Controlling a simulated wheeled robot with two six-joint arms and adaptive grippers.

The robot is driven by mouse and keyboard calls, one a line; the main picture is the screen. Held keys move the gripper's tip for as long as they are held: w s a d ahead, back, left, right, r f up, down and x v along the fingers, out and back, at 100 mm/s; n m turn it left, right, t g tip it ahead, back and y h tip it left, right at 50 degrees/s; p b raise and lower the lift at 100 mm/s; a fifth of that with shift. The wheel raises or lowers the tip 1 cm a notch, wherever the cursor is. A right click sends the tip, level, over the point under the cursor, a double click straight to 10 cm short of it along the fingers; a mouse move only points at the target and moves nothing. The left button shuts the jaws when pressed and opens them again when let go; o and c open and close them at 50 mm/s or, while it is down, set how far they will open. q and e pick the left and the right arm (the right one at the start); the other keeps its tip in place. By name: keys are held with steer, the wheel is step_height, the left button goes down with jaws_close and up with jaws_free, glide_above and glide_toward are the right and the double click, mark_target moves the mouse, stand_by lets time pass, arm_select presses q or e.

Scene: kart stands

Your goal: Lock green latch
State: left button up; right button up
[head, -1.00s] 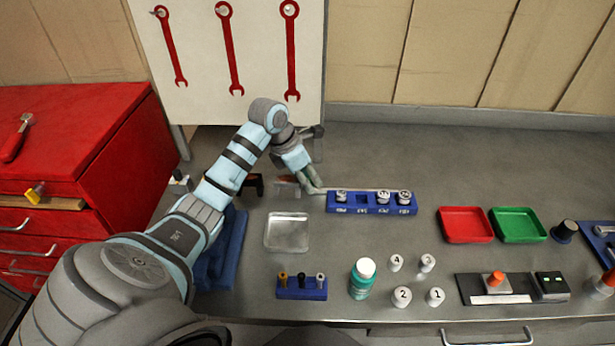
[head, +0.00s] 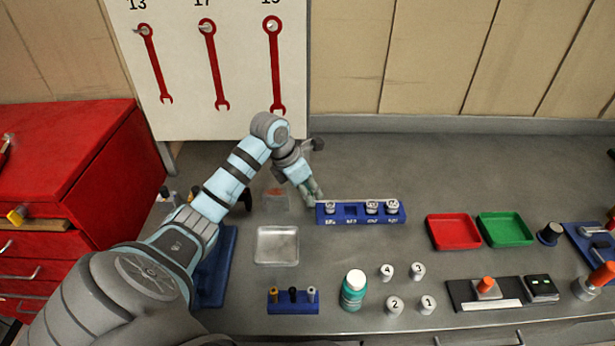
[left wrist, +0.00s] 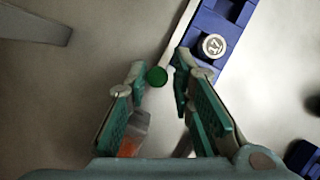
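A round green knob (left wrist: 157,76), which looks like the green latch's handle, shows in the left wrist view beside a pale strip along the blue socket rack (head: 345,216). My left gripper (head: 313,196) is at the rack's left end in the head view. In the left wrist view its two fingers (left wrist: 157,82) are apart, with the green knob between or just beyond their tips. I cannot tell whether they touch it. The knob cannot be made out in the head view. My right gripper is not in view.
A clear box with something orange (head: 275,197) stands behind the metal tray (head: 277,245). A red tray (head: 453,231) and a green tray (head: 505,229) lie to the right. A green bottle (head: 353,291) and several white numbered cylinders stand in front. The bench behind the trays is clear.

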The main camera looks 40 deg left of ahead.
arm_select(q)
steer(key=shift+o, duration=0.8)
steer(key=shift+w+d, duration=0.1)
steer(key=shift+w, duration=0.05)
steer(key=shift+s+a+r, duration=0.2)
steer(key=shift+a+r, duration=0.05)
steer(key=v, duration=1.1)
steer(key=shift+d+r, duration=0.2)
